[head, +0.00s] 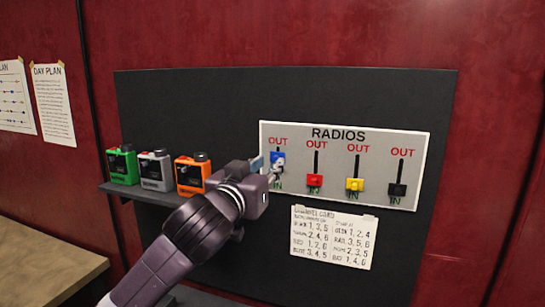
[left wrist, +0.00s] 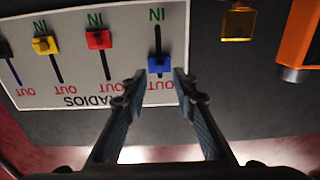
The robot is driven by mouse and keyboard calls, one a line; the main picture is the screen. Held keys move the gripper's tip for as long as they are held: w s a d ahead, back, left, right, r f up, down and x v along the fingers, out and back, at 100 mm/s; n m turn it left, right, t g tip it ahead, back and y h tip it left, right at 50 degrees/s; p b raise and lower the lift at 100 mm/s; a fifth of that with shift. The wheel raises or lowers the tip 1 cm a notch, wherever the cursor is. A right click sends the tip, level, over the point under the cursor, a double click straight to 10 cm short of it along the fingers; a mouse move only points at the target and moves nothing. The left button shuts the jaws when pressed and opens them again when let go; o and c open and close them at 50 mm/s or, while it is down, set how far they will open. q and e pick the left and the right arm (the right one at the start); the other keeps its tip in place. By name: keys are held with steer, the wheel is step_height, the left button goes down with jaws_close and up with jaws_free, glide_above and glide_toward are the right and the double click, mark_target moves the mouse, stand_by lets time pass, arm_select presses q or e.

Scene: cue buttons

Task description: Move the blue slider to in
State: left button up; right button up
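The blue slider (head: 278,157) sits at the upper, OUT end of the leftmost slot on the white RADIOS panel (head: 375,141). In the left wrist view, which shows the panel upside down, the blue slider (left wrist: 159,65) is near its OUT label. My left gripper (head: 271,168) is at the panel by the blue slider. In the left wrist view its two fingers (left wrist: 160,78) are apart, one on each side of the slider; I cannot tell whether they touch it. My right gripper is not in view.
The red (head: 314,180), yellow (head: 355,184) and black (head: 397,189) sliders sit low in their slots, toward IN. Green (head: 122,165), grey (head: 156,171) and orange (head: 192,174) radios stand on a shelf at left. A paper list (head: 333,237) hangs below the panel.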

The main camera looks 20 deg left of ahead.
mark_target(275, 160)
arm_select(q)
steer(key=shift+w+d+f+p, duration=0.1)
steer(key=shift+w+p, duration=0.3)
steer(key=shift+w, duration=1.45)
jaws_close()
